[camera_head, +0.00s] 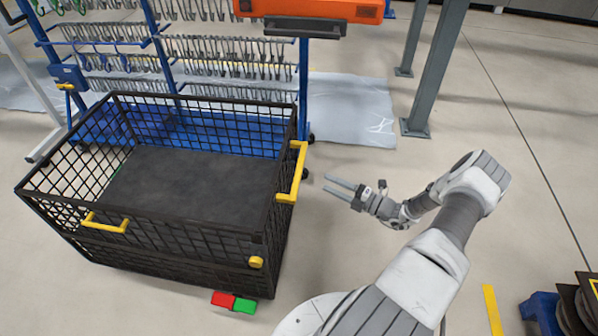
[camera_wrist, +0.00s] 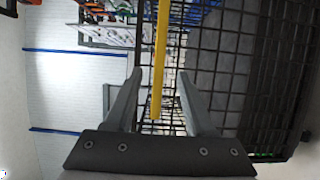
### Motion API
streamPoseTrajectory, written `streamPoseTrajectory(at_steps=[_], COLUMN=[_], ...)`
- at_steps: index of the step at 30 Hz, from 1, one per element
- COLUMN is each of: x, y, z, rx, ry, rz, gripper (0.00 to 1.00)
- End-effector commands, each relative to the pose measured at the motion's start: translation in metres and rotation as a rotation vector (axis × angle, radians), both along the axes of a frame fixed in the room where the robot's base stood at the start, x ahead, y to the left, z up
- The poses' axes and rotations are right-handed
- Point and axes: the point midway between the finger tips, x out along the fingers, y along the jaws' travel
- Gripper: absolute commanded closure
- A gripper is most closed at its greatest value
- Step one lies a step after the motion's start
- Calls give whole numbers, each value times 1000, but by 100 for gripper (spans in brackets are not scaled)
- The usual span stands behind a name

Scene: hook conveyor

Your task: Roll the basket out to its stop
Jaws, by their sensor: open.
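The basket (camera_head: 160,250) is a black wire-mesh box on the floor at left, with a dark flat bottom and mesh sides. A yellow handle (camera_head: 293,172) stands out from its right end. A second yellow handle (camera_head: 105,222) is on its front side, with a yellow knob (camera_head: 256,262) near the front right corner. My gripper (camera_head: 341,187) is open and empty, just right of the right-end handle and apart from it. In the wrist view the yellow handle (camera_wrist: 160,60) runs between the two fingers' lines, beyond the fingertips, with the mesh behind it.
A red and green block (camera_head: 233,302) sits on the floor at the basket's front right corner. A blue rack with hooks (camera_head: 180,50) stands behind the basket. Grey posts (camera_head: 435,70) stand at the back right.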

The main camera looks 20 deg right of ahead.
Motion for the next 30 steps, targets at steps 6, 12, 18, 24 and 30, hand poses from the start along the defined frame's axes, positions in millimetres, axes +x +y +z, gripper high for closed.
streamPoseTrajectory(at_steps=[6, 12, 18, 24, 30], x=[41, 74, 95, 101, 101], y=[29, 51, 63, 67, 67], z=[-2, -2, -1, 0, 0], rx=[-2, -2, -3, -3, -3], ry=[-1, -1, -1, 1, 1], rz=[5, 4, 3, 2, 2], gripper=[45, 45, 45, 45, 45])
